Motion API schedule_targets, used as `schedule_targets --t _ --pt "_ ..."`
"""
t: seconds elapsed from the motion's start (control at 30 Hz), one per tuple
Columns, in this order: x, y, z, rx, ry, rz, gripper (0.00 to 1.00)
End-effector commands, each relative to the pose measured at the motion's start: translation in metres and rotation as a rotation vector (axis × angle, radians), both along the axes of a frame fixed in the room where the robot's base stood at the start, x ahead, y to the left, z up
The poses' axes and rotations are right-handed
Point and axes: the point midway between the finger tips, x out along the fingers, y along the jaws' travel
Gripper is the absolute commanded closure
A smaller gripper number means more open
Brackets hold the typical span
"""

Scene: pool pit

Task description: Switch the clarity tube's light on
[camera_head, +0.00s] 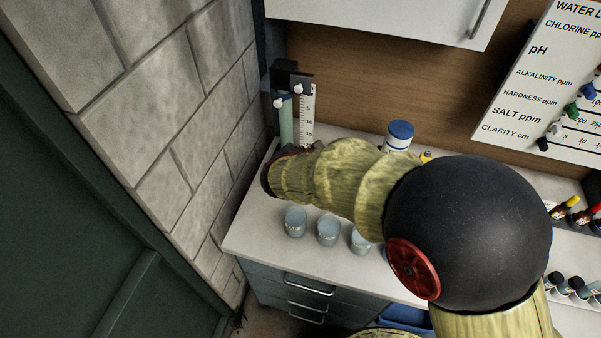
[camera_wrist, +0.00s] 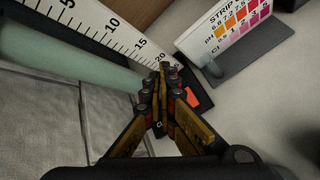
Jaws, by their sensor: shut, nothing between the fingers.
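The clarity tube (camera_head: 286,124) is a pale green cylinder standing upright at the counter's back left corner, beside a white numbered scale (camera_head: 306,117). In the wrist view the tube (camera_wrist: 70,60) and scale (camera_wrist: 112,32) run in from the upper left. My gripper (camera_wrist: 165,88) is shut and empty, its fingertips at the scale's lower end, near 20. A dark base piece with an orange-red edge (camera_wrist: 198,98) shows just right of the fingertips; the fingers hide part of it. In the head view my arm hides the gripper.
A block wall (camera_head: 165,110) stands close on the left. Small cups (camera_head: 296,222) stand along the counter front. A blue-lidded tub (camera_head: 399,134) stands behind my arm. In the wrist view, a strip colour chart (camera_wrist: 235,30) stands right of the scale.

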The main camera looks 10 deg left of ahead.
Motion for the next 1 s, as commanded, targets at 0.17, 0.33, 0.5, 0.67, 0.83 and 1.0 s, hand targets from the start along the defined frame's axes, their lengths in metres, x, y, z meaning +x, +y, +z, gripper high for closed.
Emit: schedule_targets --t 0.17,0.33,0.5,0.67,0.83,1.0 --pt "0.003 -0.001 -0.026 -0.001 0.001 0.000 1.00" --pt "0.006 -0.001 -0.049 0.000 0.001 -0.001 1.00" --pt "0.009 -0.001 -0.066 0.000 -0.001 -0.001 1.00" --pt "0.010 -0.002 -0.072 0.000 -0.001 -0.001 1.00" --pt "0.010 -0.002 -0.071 0.000 -0.001 -0.001 1.00" --pt "0.010 -0.001 -0.071 0.001 0.000 -0.001 1.00"
